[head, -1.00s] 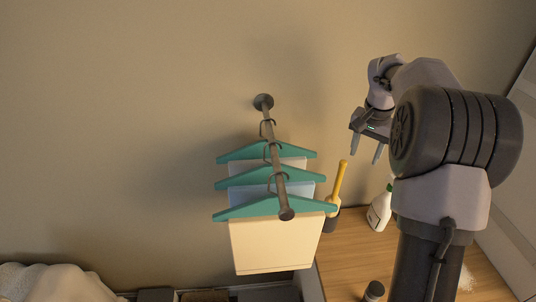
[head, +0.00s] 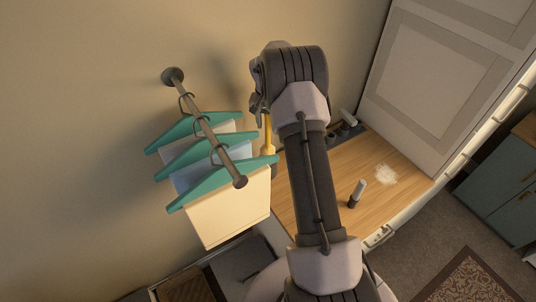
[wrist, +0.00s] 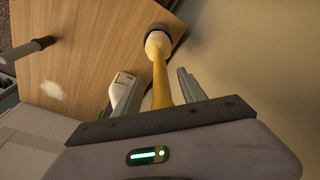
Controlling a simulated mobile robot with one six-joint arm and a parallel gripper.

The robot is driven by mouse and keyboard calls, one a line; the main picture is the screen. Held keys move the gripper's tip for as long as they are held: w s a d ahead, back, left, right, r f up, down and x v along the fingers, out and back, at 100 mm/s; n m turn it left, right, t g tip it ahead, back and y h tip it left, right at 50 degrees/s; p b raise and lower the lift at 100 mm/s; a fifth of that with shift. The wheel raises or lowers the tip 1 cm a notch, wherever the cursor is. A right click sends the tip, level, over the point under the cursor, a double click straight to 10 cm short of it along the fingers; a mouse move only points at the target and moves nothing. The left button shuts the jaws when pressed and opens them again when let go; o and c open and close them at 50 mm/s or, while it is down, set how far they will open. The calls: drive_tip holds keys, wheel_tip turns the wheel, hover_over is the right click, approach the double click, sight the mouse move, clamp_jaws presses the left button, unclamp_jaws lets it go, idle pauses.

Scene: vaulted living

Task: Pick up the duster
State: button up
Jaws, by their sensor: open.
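The duster shows as a long yellow handle (wrist: 160,78) with a paler flared end, standing in a dark round holder (wrist: 158,30) on the wooden top. In the head view the yellow handle (head: 268,132) is partly hidden by my arm. My gripper (wrist: 155,92) is open and empty. In the wrist view the handle runs between its two fingers; I cannot tell whether either finger touches it. In the head view my gripper (head: 256,104) is mostly hidden behind my arm, near the handle's top.
A white bottle (wrist: 123,88) stands beside the duster. A dark-and-pale cylinder (head: 357,193) and a white powdery patch (head: 386,174) are on the wooden top (head: 345,220). Teal hangers (head: 200,160) with cloths hang on a wall rail (head: 207,128), close left of the duster.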

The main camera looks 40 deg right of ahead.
drive_tip(key=shift+w+f, duration=0.25)
drive_tip(key=shift+f, duration=0.4)
drive_tip(key=shift+s+r, duration=0.1)
drive_tip(key=shift+s, duration=0.05)
drive_tip(key=shift+c, duration=0.8)
clamp_jaws()
